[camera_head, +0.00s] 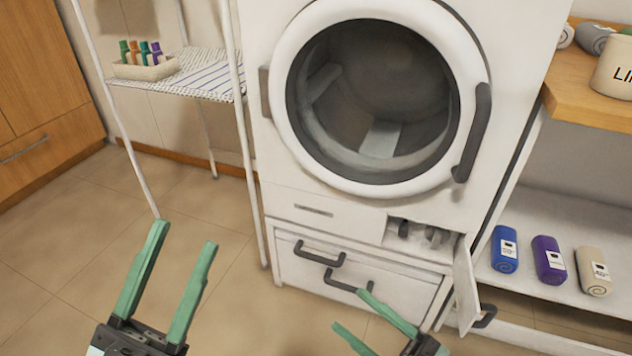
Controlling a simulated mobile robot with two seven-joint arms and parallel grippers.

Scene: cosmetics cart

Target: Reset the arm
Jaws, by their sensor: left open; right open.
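My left gripper (183,238) is at the lower left, with its two green fingers spread apart and nothing between them. It is above the tiled floor, in front of the rack. My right gripper (350,312) is at the bottom centre, with its green fingers apart and empty, pointing up and to the left. It is in front of the lower drawer (300,272) of the washing machine, and part of it is cut off by the bottom edge. I cannot tell whether the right gripper touches anything.
The washing machine (285,175) has its round door (375,100) closed. A small flap (466,285) stands open at its lower right. A wire rack (215,65) with a basket (145,70) of bottles stands left. A shelf (520,285) with rolled towels stands right. Floor at left is clear.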

